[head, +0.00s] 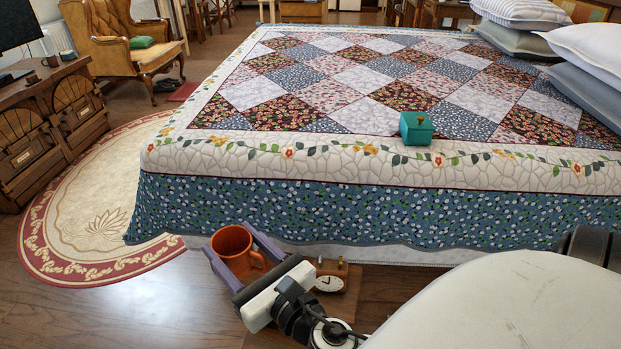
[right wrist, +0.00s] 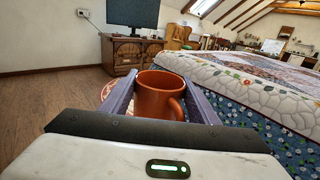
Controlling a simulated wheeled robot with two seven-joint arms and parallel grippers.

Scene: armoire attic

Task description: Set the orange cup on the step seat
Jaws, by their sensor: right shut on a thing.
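The orange cup (head: 231,243) is upright between the two purple fingers of my right gripper (head: 229,242), near the front left corner of the bed. The right gripper is shut on it. The right wrist view shows the cup (right wrist: 154,95) between the fingers (right wrist: 159,88), its open rim up and its handle toward the right finger. A low wooden surface (head: 375,292) beside the bed, just right of the gripper, may be the step seat; my arm and pale body part hide much of it. My left gripper is not in view.
A small wooden clock (head: 330,283) stands by that low surface, close to my right gripper. The quilted bed (head: 300,205) fills the middle, with a teal box (head: 416,129) on it. A rounded rug (head: 95,225) lies left. A wooden cabinet (head: 50,125) and armchair (head: 135,45) stand beyond.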

